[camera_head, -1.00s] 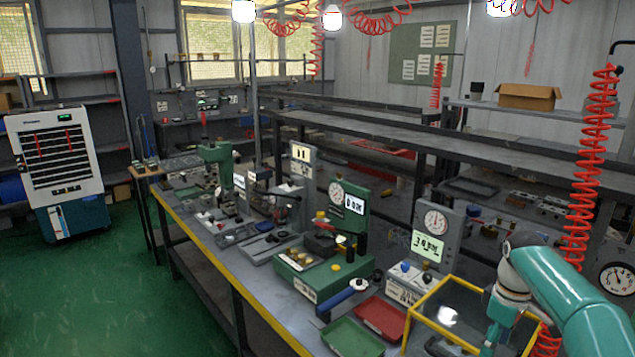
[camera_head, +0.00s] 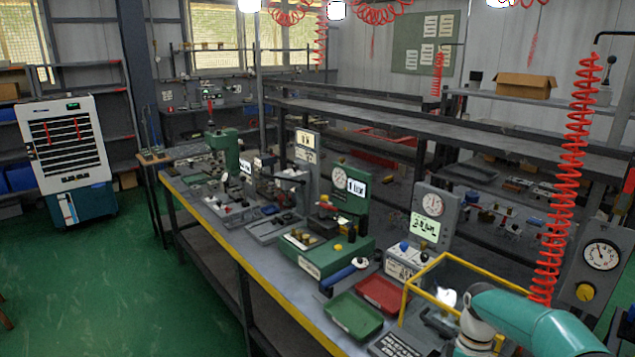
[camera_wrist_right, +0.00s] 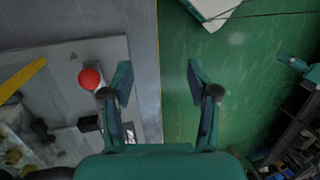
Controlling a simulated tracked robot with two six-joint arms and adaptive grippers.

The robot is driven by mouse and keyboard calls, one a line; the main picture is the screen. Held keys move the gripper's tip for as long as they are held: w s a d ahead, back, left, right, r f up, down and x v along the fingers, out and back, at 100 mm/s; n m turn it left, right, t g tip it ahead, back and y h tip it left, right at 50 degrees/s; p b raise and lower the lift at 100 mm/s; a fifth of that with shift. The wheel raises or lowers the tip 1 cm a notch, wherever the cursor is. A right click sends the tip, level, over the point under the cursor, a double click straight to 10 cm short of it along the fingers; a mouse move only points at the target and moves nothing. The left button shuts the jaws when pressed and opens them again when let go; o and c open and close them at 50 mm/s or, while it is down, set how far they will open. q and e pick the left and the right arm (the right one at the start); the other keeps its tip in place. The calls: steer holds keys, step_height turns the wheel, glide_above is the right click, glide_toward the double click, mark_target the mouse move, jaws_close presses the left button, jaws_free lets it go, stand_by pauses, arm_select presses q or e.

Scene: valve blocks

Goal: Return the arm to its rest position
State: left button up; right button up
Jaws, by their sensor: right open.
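My right arm (camera_head: 535,322) comes in at the bottom right of the head view, in front of the workbench. Its gripper is below the picture edge there. In the right wrist view my right gripper (camera_wrist_right: 158,82) is open, its two fingers wide apart with nothing between them. It hangs over the workbench's front edge, with the green floor (camera_wrist_right: 215,75) to the right. My left gripper does not show clearly in either view.
A yellow-framed clear box (camera_head: 444,257) stands beside my right arm. Green (camera_head: 353,316) and red (camera_head: 383,293) trays lie left of it. A red knob (camera_wrist_right: 90,79) on a grey plate is left of the fingers. A red coiled hose (camera_head: 566,190) hangs behind the arm.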

steer(key=s+a+f+m+t+y, duration=0.1)
steer(key=s+a+f+m+t, duration=0.1)
steer(key=s+a+f+m, duration=0.3)
steer(key=s+a+f+m+t+y, duration=0.1)
steer(key=s+a+f+m, duration=0.4)
steer(key=s+a+f, duration=0.7)
steer(key=shift+s+a+f+t+y, duration=0.25)
steer(key=shift+s+f+t+y, duration=0.25)
steer(key=shift+s, duration=2.25)
